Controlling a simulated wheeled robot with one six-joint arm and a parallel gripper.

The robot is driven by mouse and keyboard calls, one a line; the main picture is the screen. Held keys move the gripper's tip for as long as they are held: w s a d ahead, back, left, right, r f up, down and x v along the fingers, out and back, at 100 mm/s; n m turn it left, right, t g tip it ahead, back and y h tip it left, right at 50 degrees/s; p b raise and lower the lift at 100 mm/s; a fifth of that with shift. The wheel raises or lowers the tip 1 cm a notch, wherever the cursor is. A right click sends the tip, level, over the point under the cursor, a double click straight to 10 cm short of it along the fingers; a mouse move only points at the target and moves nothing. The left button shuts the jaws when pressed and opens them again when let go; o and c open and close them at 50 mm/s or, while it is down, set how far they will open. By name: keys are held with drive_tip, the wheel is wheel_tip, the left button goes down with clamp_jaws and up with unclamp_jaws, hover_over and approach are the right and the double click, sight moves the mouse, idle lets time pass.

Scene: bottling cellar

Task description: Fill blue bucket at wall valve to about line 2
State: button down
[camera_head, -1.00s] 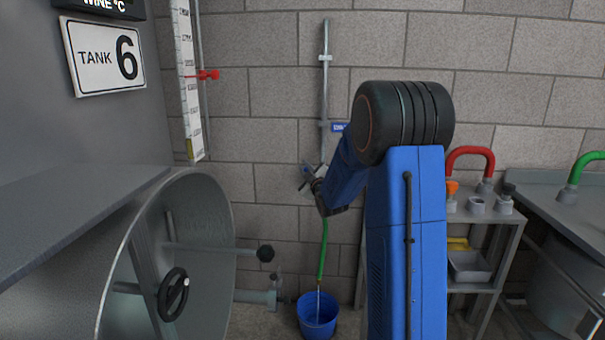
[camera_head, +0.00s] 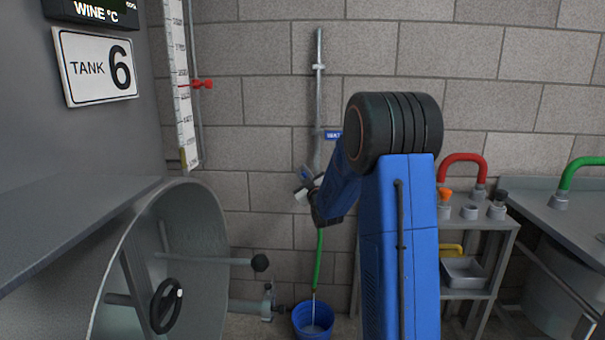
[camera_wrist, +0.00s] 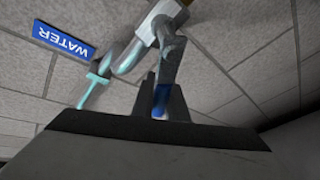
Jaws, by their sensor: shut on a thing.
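The blue bucket (camera_head: 313,322) stands on the floor by the wall, cut off by the lower picture edge. A thin pale stream falls into it from a green hose (camera_head: 319,262). A paler patch shows inside the bucket; its level and line marks cannot be read. The wall valve (camera_head: 304,188) is on the pipe above, partly hidden by my arm. In the wrist view my gripper (camera_wrist: 163,104) is shut on the valve lever (camera_wrist: 168,66), with a blue bit between the fingers. The blue WATER sign (camera_wrist: 63,40) is beside the valve there.
The tank's open round door (camera_head: 135,260) and handwheel (camera_head: 167,305) fill the lower left. A pipe fitting (camera_head: 262,303) sits left of the bucket. A shelf stand (camera_head: 480,222) with a red pipe and a metal sink bench (camera_head: 545,205) are at right.

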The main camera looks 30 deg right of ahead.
drive_tip(key=c, duration=1.7)
unclamp_jaws()
drive_tip(key=shift+c, duration=0.2)
drive_tip(key=v, duration=1.7)
drive_tip(key=shift+s+f, duration=0.15)
drive_tip(key=shift+s, duration=0.05)
